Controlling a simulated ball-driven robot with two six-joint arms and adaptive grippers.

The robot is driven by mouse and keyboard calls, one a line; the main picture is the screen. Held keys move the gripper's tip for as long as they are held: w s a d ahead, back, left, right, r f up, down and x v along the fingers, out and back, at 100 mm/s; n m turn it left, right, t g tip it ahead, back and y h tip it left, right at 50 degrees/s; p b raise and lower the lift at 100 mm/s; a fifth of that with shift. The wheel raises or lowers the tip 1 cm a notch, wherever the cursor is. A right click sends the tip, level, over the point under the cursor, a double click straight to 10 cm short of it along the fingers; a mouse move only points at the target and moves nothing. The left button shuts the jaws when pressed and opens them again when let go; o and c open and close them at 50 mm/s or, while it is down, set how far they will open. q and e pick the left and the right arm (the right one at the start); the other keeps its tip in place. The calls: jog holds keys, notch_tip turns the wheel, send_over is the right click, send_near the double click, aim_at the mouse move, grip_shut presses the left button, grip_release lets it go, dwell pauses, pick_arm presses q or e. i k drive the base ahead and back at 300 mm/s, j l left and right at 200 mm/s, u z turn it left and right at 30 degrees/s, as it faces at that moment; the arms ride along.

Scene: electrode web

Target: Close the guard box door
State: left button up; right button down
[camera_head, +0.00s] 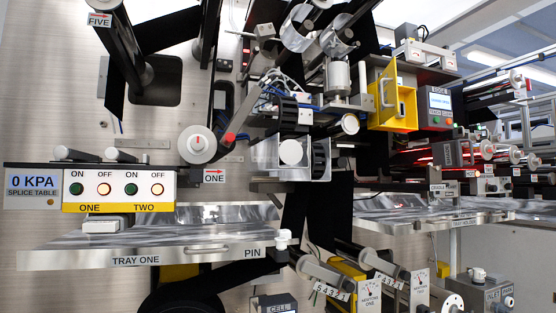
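The yellow guard box (407,104) is mounted on the machine right of the picture's centre, in the upper half. Its yellow door (385,94) stands open at the left side of the box and carries a pale D-shaped handle (384,93). Part of the box's inside shows to the right of the door. I cannot make out either of my grippers in this view.
A control unit with a blue screen (439,102) sits close to the right of the box. A metal cylinder (338,78) and rollers crowd its left. Tray One (150,256) juts out at lower left; Tray Holder (440,222) lies below the box.

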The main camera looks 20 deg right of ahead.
aim_at(387, 89)
jog(key=z, duration=1.25)
